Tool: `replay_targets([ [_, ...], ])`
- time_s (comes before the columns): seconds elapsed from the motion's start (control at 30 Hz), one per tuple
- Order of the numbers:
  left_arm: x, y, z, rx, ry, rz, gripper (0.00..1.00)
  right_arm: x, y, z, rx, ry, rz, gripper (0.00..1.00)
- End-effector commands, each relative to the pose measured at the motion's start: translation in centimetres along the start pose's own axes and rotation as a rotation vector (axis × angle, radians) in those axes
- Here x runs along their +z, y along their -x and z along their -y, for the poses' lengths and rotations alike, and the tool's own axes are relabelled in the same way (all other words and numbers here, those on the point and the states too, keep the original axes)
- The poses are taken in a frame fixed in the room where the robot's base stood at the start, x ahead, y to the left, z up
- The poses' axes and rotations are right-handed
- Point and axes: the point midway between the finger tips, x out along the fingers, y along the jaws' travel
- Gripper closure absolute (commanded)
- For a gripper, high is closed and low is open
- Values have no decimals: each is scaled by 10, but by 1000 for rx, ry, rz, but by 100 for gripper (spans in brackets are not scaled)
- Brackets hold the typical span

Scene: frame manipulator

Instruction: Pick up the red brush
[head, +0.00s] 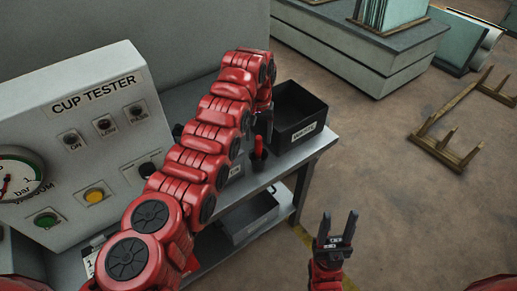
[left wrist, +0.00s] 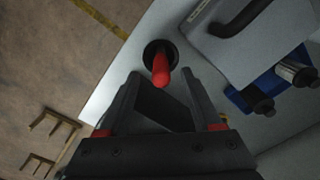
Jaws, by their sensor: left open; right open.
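The red brush (left wrist: 161,70) shows in the left wrist view as a red handle with a round black end on the light tabletop. It also shows in the head view (head: 259,146), partly behind my left arm. My left gripper (left wrist: 165,80) is open, with the red handle in view between and just past its fingertips; I see no grip on it. In the head view this gripper is mostly hidden by its arm. My right gripper (head: 338,226) is open and empty, above the floor beside the table.
A black open bin (head: 313,130) stands at the table's right end. The grey cup tester panel (head: 75,115) is at left. A blue item with metal cylinders (left wrist: 268,88) lies right of the brush in the left wrist view. A grey box (head: 250,220) sits on the lower shelf.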

Motion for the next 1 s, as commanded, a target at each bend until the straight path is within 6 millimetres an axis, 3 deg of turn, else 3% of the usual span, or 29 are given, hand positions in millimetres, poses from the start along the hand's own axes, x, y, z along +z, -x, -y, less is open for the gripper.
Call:
replay_targets([
  [0.37, -2, -28, 0, -1, 1, 2, 34, -4, -22, -1, 0, 0, 0, 50],
  [0.5, -3, -51, 0, -1, -1, 0, 34, -3, -16, -1, 0, 0, 1, 50],
  [0.77, -3, -54, 0, 0, 0, -1, 34, -3, -16, -1, 0, 0, 0, 50],
  [1.0, -3, -54, 0, 0, 0, -2, 77, -3, -16, -1, 0, 0, 0, 50],
])
